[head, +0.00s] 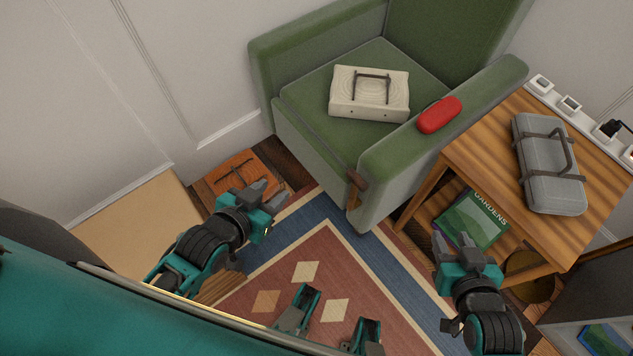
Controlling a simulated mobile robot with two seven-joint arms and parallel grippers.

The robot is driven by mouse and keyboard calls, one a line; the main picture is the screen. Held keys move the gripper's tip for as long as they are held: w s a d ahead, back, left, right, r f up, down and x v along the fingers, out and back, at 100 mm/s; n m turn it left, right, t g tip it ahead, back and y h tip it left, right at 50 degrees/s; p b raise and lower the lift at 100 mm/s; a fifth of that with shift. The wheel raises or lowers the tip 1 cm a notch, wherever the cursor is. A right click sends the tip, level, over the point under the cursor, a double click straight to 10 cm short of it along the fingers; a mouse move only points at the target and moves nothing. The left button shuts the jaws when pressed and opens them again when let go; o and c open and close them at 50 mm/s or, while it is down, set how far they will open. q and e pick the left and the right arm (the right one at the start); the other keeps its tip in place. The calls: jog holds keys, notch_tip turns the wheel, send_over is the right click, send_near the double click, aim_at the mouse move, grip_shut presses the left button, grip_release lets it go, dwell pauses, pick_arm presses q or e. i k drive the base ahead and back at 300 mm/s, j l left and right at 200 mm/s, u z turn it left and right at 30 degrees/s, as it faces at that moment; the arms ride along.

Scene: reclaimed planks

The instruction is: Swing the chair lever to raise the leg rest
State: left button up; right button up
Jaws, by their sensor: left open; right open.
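A green armchair (330,160) stands at the upper middle in the head view. A brown wooden lever (357,190) is on the front of its arm on the picture's right side, near the lower corner. The chair's front panel (308,158) hangs down below the seat. My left gripper (272,196) is open and empty, left of and lower than the lever, apart from it. My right gripper (452,243) is open and empty, right of and below the lever, near the side table's front leg.
A pale box (369,92) lies on the seat and a red case (439,115) on the chair arm. A wooden side table (480,150) at right bears a grey case (549,165). A green book (472,218) is under it. The patterned rug (330,260) is clear before the chair.

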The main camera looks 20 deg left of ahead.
aim_at(358, 183)
jog(key=i+l+u, duration=0.15)
jog(key=u, duration=0.25)
jog(key=i+l+u, duration=0.1)
jog(key=l+u, duration=0.5)
jog(key=u, duration=0.15)
jog(key=i, duration=0.05)
